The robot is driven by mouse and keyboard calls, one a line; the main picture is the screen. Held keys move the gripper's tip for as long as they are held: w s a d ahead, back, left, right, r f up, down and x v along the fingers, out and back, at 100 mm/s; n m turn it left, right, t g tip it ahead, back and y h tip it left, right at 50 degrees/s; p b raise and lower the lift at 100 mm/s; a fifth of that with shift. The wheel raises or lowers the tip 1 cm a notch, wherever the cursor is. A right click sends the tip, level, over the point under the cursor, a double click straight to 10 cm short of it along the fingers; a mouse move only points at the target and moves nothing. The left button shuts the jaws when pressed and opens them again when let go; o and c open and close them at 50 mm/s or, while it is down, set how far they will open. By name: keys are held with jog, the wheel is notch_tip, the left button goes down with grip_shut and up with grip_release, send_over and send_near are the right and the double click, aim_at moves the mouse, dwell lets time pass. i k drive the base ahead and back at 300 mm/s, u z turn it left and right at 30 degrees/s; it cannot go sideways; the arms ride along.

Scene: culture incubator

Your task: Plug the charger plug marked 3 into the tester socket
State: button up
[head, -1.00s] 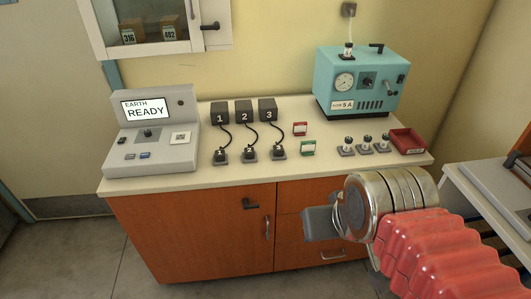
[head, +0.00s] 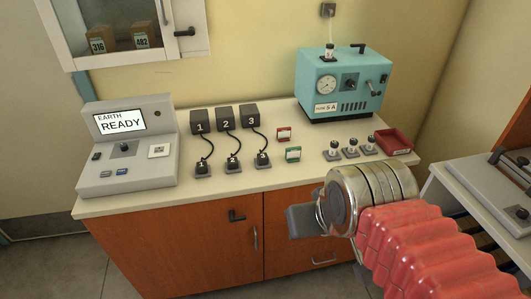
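The charger plug marked 3 (head: 262,160) is small and dark and stands on a grey holder on the counter. A cord joins it to the black charger box marked 3 (head: 251,117). The grey tester (head: 112,184) stands at the counter's left end; its screen reads EARTH READY. Its pale square socket (head: 158,151) is on the sloped face, with nothing plugged in. My gripper (head: 300,222) is in front of the counter, apart from the plug and lower right of it in the picture. Its fingers show side-on as one grey block, so their opening is hidden.
Plugs 1 (head: 202,169) and 2 (head: 233,166) stand left of plug 3, with their cords behind. A wall cabinet hangs above.

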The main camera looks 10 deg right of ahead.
aim_at(263, 158)
jog(key=i, duration=0.85)
jog(key=u, duration=0.05)
